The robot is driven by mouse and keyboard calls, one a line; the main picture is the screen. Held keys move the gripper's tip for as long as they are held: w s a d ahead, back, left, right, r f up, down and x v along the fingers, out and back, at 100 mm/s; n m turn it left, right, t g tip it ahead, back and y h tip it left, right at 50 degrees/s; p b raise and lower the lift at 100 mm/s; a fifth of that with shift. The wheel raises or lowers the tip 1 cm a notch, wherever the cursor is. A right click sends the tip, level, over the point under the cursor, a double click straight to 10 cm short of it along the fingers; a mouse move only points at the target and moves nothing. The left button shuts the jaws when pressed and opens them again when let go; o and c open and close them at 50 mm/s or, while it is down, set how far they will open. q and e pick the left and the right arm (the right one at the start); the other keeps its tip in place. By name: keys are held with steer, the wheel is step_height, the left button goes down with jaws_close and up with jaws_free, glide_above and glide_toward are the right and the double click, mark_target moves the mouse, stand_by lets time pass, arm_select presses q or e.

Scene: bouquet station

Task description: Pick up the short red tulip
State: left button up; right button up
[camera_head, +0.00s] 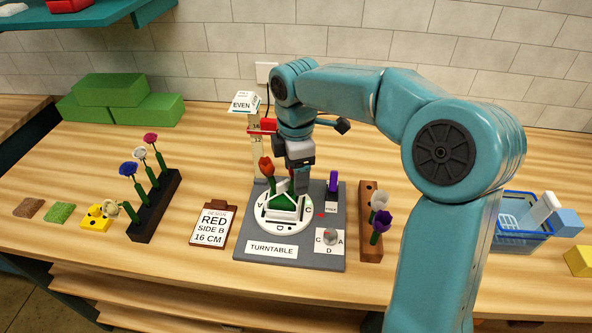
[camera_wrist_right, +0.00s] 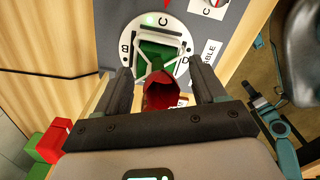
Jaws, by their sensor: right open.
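A red tulip (camera_head: 266,166) stands in the white holder with green foam on the turntable (camera_head: 240,225). In the wrist view its red bloom (camera_wrist_right: 162,92) shows between the two fingers of my right gripper (camera_wrist_right: 165,78), with a gap on each side. In the head view my right gripper (camera_head: 300,182) points down over the turntable, just right of the bloom. It is open and empty. My left gripper is not in view.
A dark rack (camera_head: 152,208) of flowers stands left and a wooden rack (camera_head: 370,245) with white and purple flowers stands right. A design card (camera_head: 212,226) reads red, side B, 16 cm. A ruler (camera_head: 255,150) with a red slider stands behind. A blue basket (camera_head: 515,238) is at far right.

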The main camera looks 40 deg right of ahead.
steer(key=shift+s+r, duration=0.1)
steer(key=shift+s, duration=0.05)
steer(key=shift+c, duration=0.7)
steer(key=shift+w+d, duration=0.1)
steer(key=shift+w, duration=0.1)
steer(key=c, duration=0.7)
steer(key=shift+s, duration=0.1)
